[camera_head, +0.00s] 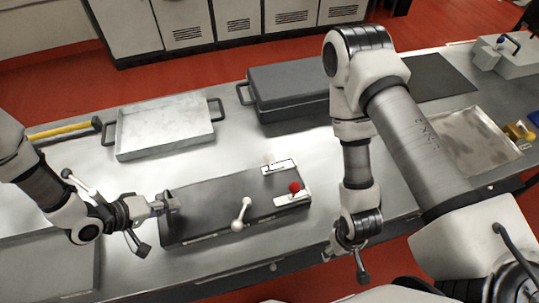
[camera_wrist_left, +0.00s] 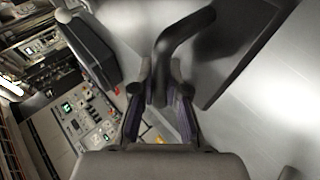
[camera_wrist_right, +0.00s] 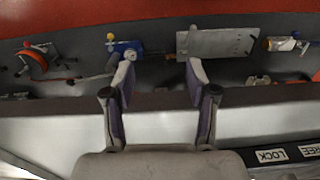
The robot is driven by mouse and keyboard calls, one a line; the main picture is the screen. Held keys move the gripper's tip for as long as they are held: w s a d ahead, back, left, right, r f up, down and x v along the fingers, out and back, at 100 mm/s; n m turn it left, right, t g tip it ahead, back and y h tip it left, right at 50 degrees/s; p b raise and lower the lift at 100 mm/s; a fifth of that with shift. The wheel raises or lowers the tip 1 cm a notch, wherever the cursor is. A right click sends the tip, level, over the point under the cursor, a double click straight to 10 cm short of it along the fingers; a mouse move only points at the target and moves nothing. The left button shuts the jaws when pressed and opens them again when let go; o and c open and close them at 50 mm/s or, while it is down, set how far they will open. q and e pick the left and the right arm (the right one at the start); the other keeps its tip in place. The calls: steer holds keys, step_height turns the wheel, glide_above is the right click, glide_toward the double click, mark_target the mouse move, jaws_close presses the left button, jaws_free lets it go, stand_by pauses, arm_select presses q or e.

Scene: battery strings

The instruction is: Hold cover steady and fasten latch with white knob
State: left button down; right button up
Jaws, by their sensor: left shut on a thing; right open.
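The dark grey cover (camera_head: 205,205) lies on the metal bench in the head view. A lever with a white knob (camera_head: 237,226) sits at its front side, and a red knob (camera_head: 294,187) stands on a white plate at its right end. My left gripper (camera_head: 160,205) is shut on the dark handle (camera_head: 172,201) at the cover's left end. The left wrist view also shows this handle (camera_wrist_left: 168,65) between the fingers. My right gripper (camera_head: 345,262) is open and empty near the bench's front edge, to the right of the cover; its spread fingers show in the right wrist view (camera_wrist_right: 158,85).
A pale tray (camera_head: 165,127) and a closed grey case (camera_head: 285,88) stand behind. A shallow metal tray (camera_head: 465,140) lies at the right. LOCK and FREE labels (camera_wrist_right: 288,154) show in the right wrist view. Bare bench lies between cover and right arm.

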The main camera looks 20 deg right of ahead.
steer(key=w+r+g, duration=0.1)
steer(key=w+r, duration=0.2)
steer(key=w+r+n+g, duration=0.1)
steer(key=w+r, duration=0.2)
steer(key=shift+w+a+r+n+h, duration=0.15)
steer(key=shift+r+n+h, duration=0.05)
steer(key=shift+n+h, duration=0.1)
steer(key=w+a+r+y, duration=0.1)
steer(key=w+a+r, duration=0.2)
steer(key=w+r, duration=0.45)
steer(key=n+t+y, duration=0.1)
steer(key=t+y, duration=0.1)
glide_toward(271, 157)
steer(key=x, duration=1.1)
steer(key=shift+a+f, duration=0.1)
steer(key=shift+f, duration=0.05)
